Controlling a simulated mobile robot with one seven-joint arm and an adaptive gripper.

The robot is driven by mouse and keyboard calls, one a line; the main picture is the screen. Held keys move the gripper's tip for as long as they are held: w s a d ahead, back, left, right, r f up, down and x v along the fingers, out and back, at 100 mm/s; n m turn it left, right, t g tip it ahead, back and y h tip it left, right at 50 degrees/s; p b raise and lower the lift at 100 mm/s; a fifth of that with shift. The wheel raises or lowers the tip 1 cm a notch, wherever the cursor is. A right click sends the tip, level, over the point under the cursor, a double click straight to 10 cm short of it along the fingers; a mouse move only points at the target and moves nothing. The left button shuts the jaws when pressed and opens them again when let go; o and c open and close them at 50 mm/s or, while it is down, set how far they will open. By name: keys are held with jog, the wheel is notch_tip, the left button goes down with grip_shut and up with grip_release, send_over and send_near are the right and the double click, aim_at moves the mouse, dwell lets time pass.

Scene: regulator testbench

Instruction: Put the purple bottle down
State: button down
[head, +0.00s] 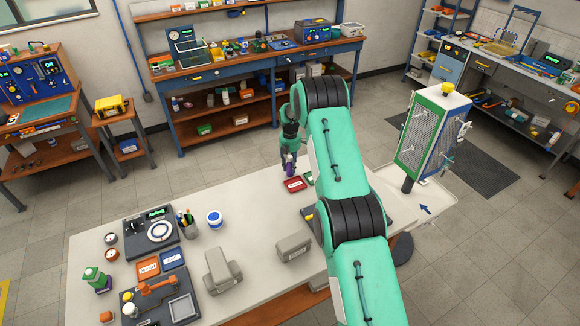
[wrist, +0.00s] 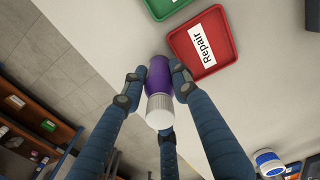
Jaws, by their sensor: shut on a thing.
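The purple bottle (wrist: 159,76) has a white ribbed cap and is held between the fingers of my gripper (wrist: 156,88) in the wrist view. Its cap end points toward the wrist camera. The bottle also shows small and purple in the head view (head: 290,160), under my gripper (head: 291,155) near the far edge of the white table (head: 255,190). A red tray labelled "Repair" (wrist: 220,45) lies right beside the bottle in the wrist view. I cannot tell whether the bottle's base touches the table.
A green tray (wrist: 165,5) lies beyond the red one, partly cut off. A white and blue round container (head: 214,219), a pen cup (head: 187,222) and grey blocks (head: 222,270) stand on the table.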

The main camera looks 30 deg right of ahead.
dwell(0.3)
jog(key=c, duration=1.4)
grip_release()
jog(key=shift+f, duration=0.1)
jog(key=shift+o, duration=0.2)
notch_tip(320, 180, up, 12)
jog(key=shift+r, duration=0.2)
